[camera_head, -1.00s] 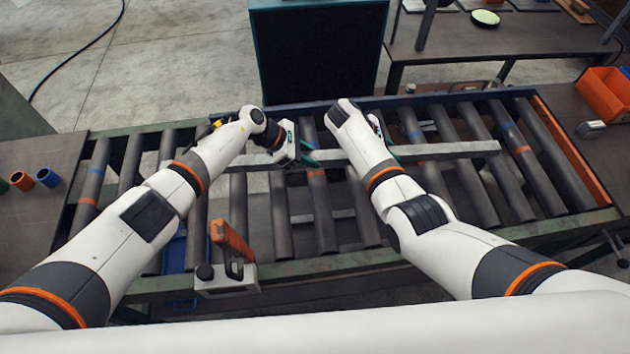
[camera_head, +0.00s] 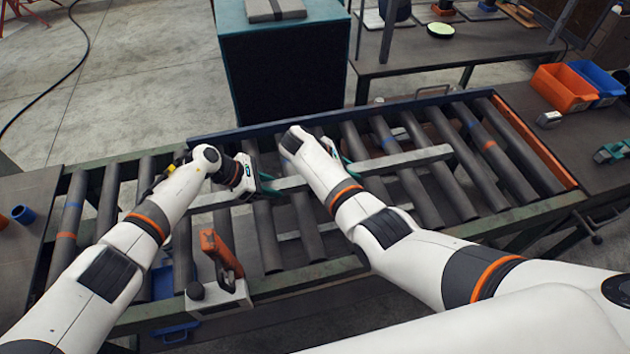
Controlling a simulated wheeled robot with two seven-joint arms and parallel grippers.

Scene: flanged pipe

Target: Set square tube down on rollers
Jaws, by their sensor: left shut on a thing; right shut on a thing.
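The square tube (camera_head: 403,160) is a long grey bar lying crosswise over the roller conveyor. Its right end shows beyond my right arm, and a middle stretch shows between my grippers. My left gripper (camera_head: 262,188) is shut on the tube left of its middle. My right gripper (camera_head: 345,168) is shut on it further right, mostly hidden behind my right forearm. The dark rollers (camera_head: 440,165) run below the tube, some with blue or orange bands. I cannot tell whether the tube touches them or is slightly above.
An orange-handled device (camera_head: 220,262) stands on the conveyor's near rail. A teal cabinet (camera_head: 280,65) stands behind the conveyor. An orange bin (camera_head: 563,88) and a blue bin (camera_head: 598,80) are on the right bench. A blue cup (camera_head: 24,215) is on the left table.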

